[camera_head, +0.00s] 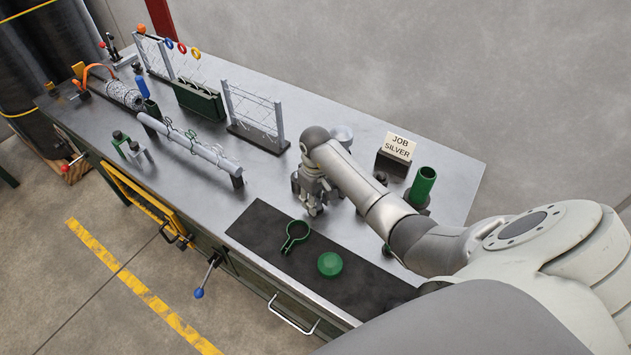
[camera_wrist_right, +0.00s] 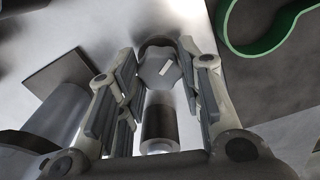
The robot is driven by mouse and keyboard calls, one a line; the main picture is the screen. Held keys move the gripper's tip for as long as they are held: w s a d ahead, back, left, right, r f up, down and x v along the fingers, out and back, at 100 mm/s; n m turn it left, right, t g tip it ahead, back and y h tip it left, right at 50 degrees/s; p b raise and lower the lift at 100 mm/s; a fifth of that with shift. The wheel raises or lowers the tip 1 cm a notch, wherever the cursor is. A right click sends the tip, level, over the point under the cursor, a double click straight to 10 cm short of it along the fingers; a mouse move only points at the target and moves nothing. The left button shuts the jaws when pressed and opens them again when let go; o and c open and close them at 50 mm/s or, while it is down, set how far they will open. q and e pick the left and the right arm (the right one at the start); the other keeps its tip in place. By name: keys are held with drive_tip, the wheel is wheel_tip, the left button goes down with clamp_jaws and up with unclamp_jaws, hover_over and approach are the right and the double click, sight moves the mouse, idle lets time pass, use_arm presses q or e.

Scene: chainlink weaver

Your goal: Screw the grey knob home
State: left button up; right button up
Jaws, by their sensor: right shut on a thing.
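My right gripper (camera_head: 313,200) points down over the metal bench, just beyond the dark mat. In the right wrist view its two fingers (camera_wrist_right: 160,65) are closed on the sides of the grey knob (camera_wrist_right: 160,72). The knob has lobed edges and a small white mark on its face. A dark and bright metal cylinder (camera_wrist_right: 160,125) shows between the fingers, below the knob in the picture. In the head view the gripper hides the knob, and I cannot tell how far it is screwed in. My left gripper is not in view.
A dark mat (camera_head: 258,222) bears a green ring with a handle (camera_head: 292,246) and a green round piece (camera_head: 330,265). A "JOB SILVER" sign (camera_head: 398,146) and a green tube (camera_head: 423,185) stand right of the gripper. A long grey bar (camera_head: 190,143) and wire racks (camera_head: 255,112) stand left.

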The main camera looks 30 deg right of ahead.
drive_tip(key=shift+w+d+r, duration=0.1)
drive_tip(key=shift+w, duration=0.05)
drive_tip(key=o, duration=0.9)
drive_tip(key=shift+o, duration=0.7)
wheel_tip(320, 180, up, 12)
